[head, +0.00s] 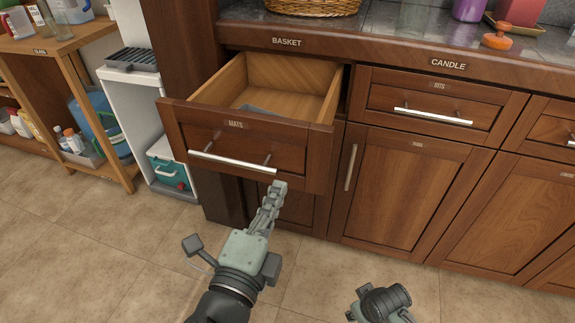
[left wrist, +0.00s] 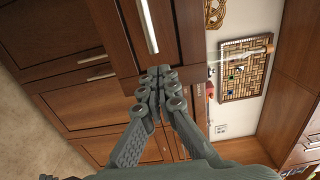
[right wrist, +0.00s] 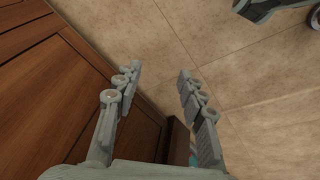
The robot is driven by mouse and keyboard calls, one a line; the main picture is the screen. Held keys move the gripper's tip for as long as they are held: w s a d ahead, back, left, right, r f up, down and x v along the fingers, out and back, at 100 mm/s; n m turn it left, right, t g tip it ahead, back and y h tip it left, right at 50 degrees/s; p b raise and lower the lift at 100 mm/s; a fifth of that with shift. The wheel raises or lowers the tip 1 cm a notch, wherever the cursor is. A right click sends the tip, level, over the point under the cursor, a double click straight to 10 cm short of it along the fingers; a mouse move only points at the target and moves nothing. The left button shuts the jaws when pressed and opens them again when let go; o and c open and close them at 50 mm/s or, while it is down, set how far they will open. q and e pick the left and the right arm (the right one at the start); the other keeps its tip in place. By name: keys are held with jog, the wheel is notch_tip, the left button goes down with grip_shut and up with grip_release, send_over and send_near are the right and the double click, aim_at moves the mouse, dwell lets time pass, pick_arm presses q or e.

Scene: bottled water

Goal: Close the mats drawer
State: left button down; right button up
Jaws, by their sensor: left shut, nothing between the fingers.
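The mats drawer (head: 236,135) is pulled out from the brown cabinet in the head view. Its front bears the label MATS and a silver bar handle (head: 232,163). Inside, a small grey item lies on the wooden bottom. My left gripper (head: 279,187) is shut and empty at the lower right part of the drawer front, just past the handle's right end. In the left wrist view its fingertips (left wrist: 160,72) meet at the drawer front's edge; I cannot tell whether they touch it. My right gripper (right wrist: 158,75) is open and empty, low beside the cabinet doors.
The countertop (head: 370,32) above holds a wicker basket (head: 312,5). A closed drawer (head: 435,108) and cabinet doors (head: 395,190) are to the right. A white shelf (head: 137,110) and a wooden shelf (head: 85,110) stand left. The tiled floor in front is clear.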

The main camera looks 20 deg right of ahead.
aim_at(293, 160)
pick_arm(q)
jog(key=shift+p+x, duration=0.3)
jog(key=shift+x, duration=2.9)
pick_arm(e)
jog(key=shift+s+a+f, duration=0.1)
jog(key=shift+s+f, duration=0.15)
jog(key=shift+f, duration=0.6)
pick_arm(q)
jog(key=shift+w, duration=0.1)
